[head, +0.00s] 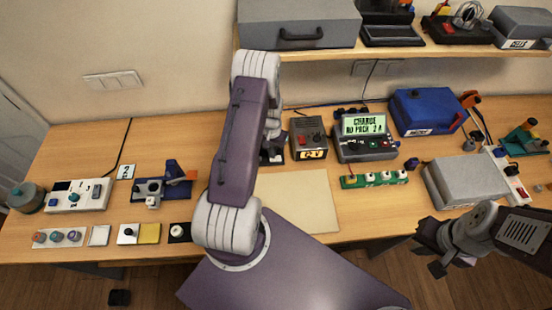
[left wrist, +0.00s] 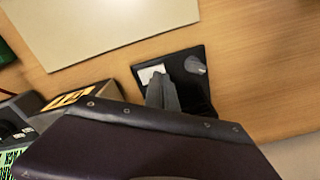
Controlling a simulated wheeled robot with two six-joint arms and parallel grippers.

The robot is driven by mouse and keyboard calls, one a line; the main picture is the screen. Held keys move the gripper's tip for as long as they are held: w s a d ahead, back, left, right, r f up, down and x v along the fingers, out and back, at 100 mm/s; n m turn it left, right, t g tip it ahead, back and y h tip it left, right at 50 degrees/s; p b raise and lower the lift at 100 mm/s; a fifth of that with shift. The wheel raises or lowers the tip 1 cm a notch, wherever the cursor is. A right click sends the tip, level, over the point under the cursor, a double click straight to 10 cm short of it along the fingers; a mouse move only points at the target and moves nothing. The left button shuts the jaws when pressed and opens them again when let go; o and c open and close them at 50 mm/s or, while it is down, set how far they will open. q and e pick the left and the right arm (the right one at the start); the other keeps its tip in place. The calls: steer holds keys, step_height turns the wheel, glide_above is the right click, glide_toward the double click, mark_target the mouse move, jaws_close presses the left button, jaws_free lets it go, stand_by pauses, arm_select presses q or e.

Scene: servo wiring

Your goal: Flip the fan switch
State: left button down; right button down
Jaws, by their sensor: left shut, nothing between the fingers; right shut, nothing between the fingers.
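A black box (left wrist: 205,95) with a white patch (left wrist: 150,74) and a grey knob (left wrist: 195,65) lies on the table in the left wrist view. I cannot tell for sure that it is the fan switch. My left gripper (left wrist: 157,84) is shut and empty, its fingertips over the box close to the white patch; contact is unclear. In the head view, my purple left arm hides most of the box (head: 278,155) and the gripper. My right gripper (head: 430,258) is shut and empty, off the table's front edge at the lower right.
A box with a yellow 12V label (head: 309,138) stands right beside the black box. A charger with a lit screen (head: 366,137) is further right. A beige mat (head: 305,203) lies in front. A green board (head: 373,180) and a grey case (head: 465,180) stand right.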

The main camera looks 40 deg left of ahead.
arm_select(q)
steer(key=shift+f+b, duration=0.7)
steer(key=shift+f, duration=0.2)
stand_by(0.6)
steer(key=shift+r, duration=0.1)
step_height(320, 180, up, 7)
steer(key=p, duration=0.5)
stand_by(0.4)
